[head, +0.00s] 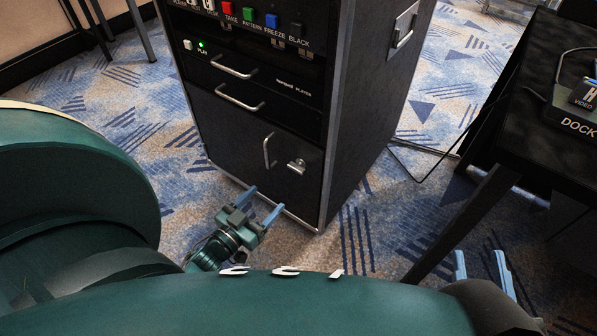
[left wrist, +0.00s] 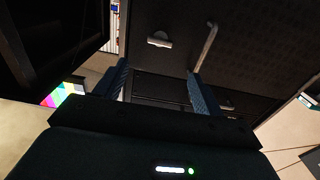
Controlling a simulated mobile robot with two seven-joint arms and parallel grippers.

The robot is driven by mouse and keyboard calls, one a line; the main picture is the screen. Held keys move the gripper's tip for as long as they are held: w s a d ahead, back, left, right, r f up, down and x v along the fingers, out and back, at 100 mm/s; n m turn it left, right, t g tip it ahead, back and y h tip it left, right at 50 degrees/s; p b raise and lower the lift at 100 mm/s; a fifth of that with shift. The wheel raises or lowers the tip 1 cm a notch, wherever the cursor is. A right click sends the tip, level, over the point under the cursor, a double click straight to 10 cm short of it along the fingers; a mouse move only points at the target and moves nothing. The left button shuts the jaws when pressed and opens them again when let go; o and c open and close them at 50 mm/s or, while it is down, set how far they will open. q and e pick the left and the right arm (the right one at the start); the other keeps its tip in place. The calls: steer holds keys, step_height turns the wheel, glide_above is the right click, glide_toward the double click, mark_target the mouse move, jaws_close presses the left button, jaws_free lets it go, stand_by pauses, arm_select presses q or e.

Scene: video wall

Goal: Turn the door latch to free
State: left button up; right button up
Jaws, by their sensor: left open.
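The door latch (head: 297,166) is a small silver turn piece on the lower door (head: 230,145) of the black rack cabinet, right of a vertical silver pull handle (head: 267,150). In the left wrist view the latch (left wrist: 159,40) shows beyond the fingertips, beside the handle (left wrist: 207,47). My left gripper (head: 259,203) is open and empty, with blue fingers apart, low in front of the door and below the latch. It touches neither latch nor handle as far as I can see. My right gripper (head: 481,263) is open and empty at the lower right, far from the cabinet.
Above the door are two drawers with silver handles (head: 239,99) and a row of coloured buttons (head: 250,20). A black table (head: 540,130) with a dock unit (head: 577,124) stands at the right. A cable runs between it and the cabinet. Patterned carpet is clear left of the cabinet.

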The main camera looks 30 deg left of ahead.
mark_target(294, 169)
arm_select(q)
steer(key=w+b, duration=0.1)
steer(key=w, duration=0.3)
steer(key=w+b, duration=0.1)
steer(key=w, duration=0.3)
steer(key=w+d+b, duration=0.1)
steer(key=w, duration=0.3)
steer(key=shift+w+r, duration=0.1)
steer(key=shift+w, duration=0.1)
arm_select(e)
steer(key=shift+w+a+m+y, duration=0.1)
steer(key=shift+a+m+y, duration=0.2)
steer(key=shift+m, duration=0.1)
arm_select(q)
steer(key=c, duration=1)
